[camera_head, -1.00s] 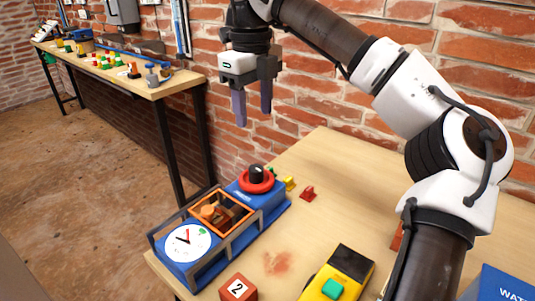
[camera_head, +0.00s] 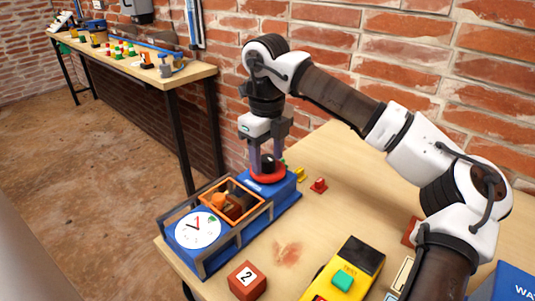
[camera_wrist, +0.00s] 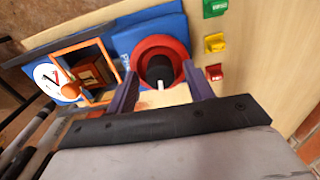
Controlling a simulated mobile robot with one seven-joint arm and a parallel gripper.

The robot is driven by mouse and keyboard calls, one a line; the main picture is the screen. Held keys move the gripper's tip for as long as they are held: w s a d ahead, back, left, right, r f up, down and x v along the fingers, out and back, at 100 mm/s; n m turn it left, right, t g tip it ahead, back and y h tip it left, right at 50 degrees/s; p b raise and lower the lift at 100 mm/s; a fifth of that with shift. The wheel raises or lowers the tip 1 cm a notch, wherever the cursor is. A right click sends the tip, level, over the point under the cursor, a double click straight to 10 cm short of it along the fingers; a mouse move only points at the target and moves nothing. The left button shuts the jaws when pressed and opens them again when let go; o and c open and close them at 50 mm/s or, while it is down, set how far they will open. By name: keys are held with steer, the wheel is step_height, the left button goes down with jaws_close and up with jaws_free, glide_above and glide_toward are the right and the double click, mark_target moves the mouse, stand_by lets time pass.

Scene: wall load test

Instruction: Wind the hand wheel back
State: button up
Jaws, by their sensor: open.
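The red hand wheel (camera_head: 268,173) with its black knob (camera_head: 267,163) sits on the blue end of the machine (camera_head: 285,187). It also shows in the wrist view (camera_wrist: 180,50), where the black knob (camera_wrist: 160,69) carries a pale mark. My gripper (camera_head: 266,160) points down over the wheel. Its purple fingers stand on either side of the knob, open; whether they touch it cannot be told. A white dial (camera_head: 198,229) with a pointer and a small green patch is at the machine's other end. An orange-framed bay (camera_head: 232,203) lies between dial and wheel.
A red block marked 2 (camera_head: 247,280) and a yellow device with a green button (camera_head: 343,279) stand in front. Small red (camera_head: 318,185) and yellow (camera_head: 299,174) pieces lie right of the wheel. A brick wall stands behind the table.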

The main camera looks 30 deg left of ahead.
steer(key=c, duration=1)
steer(key=shift+r+n, duration=0.1)
steer(key=shift+n, duration=0.3)
steer(key=n+p, duration=0.1)
steer(key=n, duration=0.2)
steer(key=shift+p, duration=0.3)
steer(key=n+p, duration=0.1)
steer(key=n, duration=0.4)
steer(key=n+p, duration=0.1)
steer(key=n, duration=0.5)
steer(key=shift+n+p, duration=0.55)
steer(key=shift+n, duration=1.65)
